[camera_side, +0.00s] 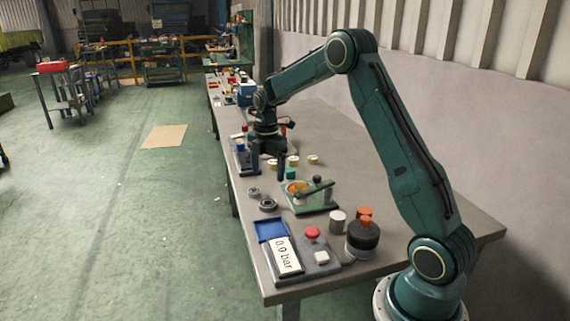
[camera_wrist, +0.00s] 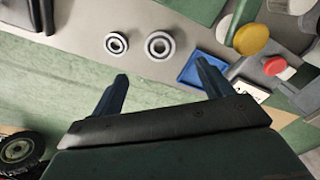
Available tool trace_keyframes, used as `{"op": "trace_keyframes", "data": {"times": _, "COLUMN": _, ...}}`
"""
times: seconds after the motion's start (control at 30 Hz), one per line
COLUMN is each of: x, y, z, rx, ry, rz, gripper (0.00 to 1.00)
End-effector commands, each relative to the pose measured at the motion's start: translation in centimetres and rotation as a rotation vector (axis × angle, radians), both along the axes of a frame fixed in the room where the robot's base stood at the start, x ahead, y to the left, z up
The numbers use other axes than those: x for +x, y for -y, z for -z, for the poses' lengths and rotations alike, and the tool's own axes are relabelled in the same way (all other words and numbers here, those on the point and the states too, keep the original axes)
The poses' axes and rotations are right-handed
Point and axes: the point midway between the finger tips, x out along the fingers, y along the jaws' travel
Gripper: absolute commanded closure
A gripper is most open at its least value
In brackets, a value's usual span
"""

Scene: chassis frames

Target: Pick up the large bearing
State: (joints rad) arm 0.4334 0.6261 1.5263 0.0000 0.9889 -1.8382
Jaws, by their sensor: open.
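The large bearing (camera_side: 268,205) is a dark metal ring lying flat on the table near its left edge. In the wrist view the large bearing (camera_wrist: 160,46) is the right one of two rings, near the top middle. A smaller bearing (camera_side: 253,192) lies just behind it in the side view, and left of it in the wrist view (camera_wrist: 116,43). My gripper (camera_side: 267,172) is above the table, farther back than both bearings and apart from them. In the wrist view its two fingers (camera_wrist: 163,80) are spread with nothing between them.
A red button (camera_side: 312,233) and a dark cylinder (camera_side: 362,242) are nearby. The table edge is close on the left.

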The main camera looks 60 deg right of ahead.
Motion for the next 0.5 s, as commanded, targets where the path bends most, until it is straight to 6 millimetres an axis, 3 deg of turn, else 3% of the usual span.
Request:
{"op": "trace_keyframes", "data": {"times": 0.3, "x": 0.0, "y": 0.0, "z": 4.7, "rx": 0.001, "ry": -0.003, "rz": 0.0, "gripper": 0.21}}
{"op": "trace_keyframes", "data": {"times": 0.5, "x": 0.0, "y": 0.0, "z": 5.7, "rx": 0.0, "ry": -0.001, "rz": 0.001, "gripper": 0.21}}
